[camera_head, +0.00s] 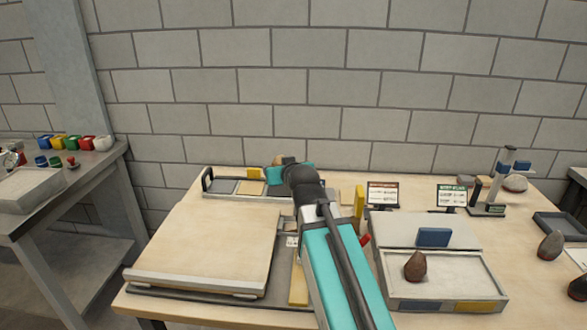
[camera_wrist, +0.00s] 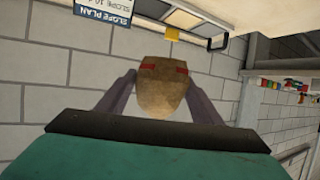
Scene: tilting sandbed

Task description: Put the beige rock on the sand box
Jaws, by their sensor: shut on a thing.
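My gripper (camera_wrist: 161,80) is shut on a beige rock (camera_wrist: 160,96), which sits between its two grey fingers in the wrist view. Red marks show near the fingertips. In the head view my gripper (camera_head: 279,162) is beyond the arm, near the back edge of the table, and the rock is mostly hidden. A wide, flat, pale bed (camera_head: 210,240) lies on the left of the table. A shallow tray (camera_head: 465,280) with a pale bed stands at the right, with a dark brown rock (camera_head: 415,266) on it. I cannot tell which of these is the sand box.
Two small sign stands (camera_head: 383,195) (camera_head: 451,196) stand behind the tray. More dark rocks (camera_head: 551,245) lie at the right edge. A long low rack (camera_head: 222,187) lies along the back. A side bench (camera_head: 60,185) with coloured cups is far left. A block wall closes the back.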

